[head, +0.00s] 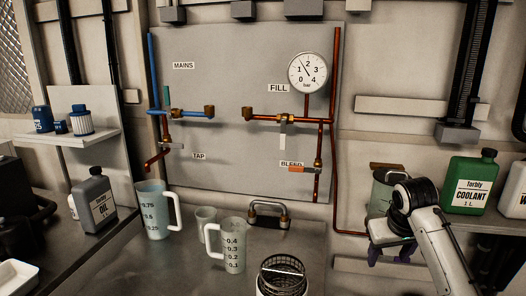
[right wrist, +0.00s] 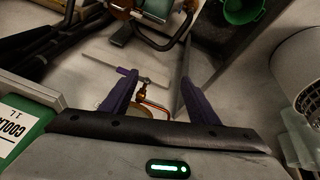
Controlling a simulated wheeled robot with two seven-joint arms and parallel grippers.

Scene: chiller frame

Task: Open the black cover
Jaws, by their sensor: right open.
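I cannot pick out a black cover for certain in either view. My right gripper (head: 391,254) is low at the right of the head view, in front of a grey-green container (head: 383,190) with a brown top. Its arm and wrist hide part of that container. In the right wrist view the purple fingers of my right gripper (right wrist: 158,78) stand wide apart with nothing held. A small copper fitting (right wrist: 143,90) shows beyond and between them, apart from both fingers. My left gripper is not in view.
A green coolant jug (head: 472,182) stands right of my right arm. A grey panel (head: 230,75) carries pipes and a gauge (head: 308,72). Measuring jugs (head: 153,212) and a black wire basket (head: 284,272) stand on the bench. A green funnel (right wrist: 242,10) shows at the wrist view's top.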

